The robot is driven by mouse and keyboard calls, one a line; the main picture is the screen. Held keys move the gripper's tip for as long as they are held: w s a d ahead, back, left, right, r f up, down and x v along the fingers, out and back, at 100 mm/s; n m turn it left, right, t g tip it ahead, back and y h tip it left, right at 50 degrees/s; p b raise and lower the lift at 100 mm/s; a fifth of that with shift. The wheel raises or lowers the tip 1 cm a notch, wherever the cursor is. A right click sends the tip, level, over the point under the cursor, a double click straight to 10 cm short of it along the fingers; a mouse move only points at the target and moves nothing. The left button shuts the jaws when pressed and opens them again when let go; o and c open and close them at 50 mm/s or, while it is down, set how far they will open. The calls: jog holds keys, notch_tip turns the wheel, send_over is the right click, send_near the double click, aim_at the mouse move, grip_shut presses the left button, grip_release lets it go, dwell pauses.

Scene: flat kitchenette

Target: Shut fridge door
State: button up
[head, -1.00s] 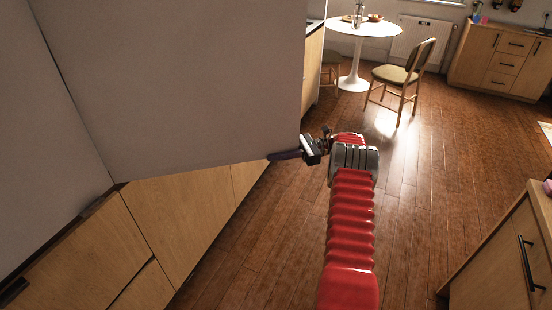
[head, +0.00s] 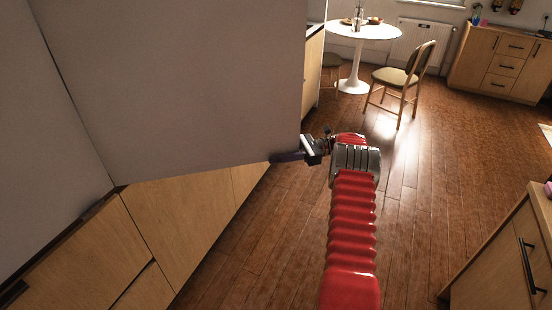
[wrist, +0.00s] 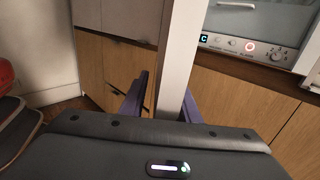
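The fridge door (head: 190,80) is a large grey panel that fills the upper left of the head view. It stands open. In the wrist view its pale edge (wrist: 180,60) runs upright between the two purple fingers of my gripper (wrist: 166,88). The fingers are apart, one on each side of the edge, with a small gap showing on the left. I cannot tell whether the right finger touches it. In the head view my gripper (head: 287,156) is at the door's lower right corner. A lit control panel (wrist: 240,46) shows right of the door edge.
Wooden cabinet fronts (head: 185,220) lie below the door. A wooden cabinet (head: 505,260) stands at the lower right. A round white table (head: 365,32) and a chair (head: 402,78) stand farther back. The brown floor (head: 430,180) between them is clear.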

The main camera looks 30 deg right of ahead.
notch_tip(320, 180, up, 9)
jog(key=shift+f, duration=0.1)
dwell(0.3)
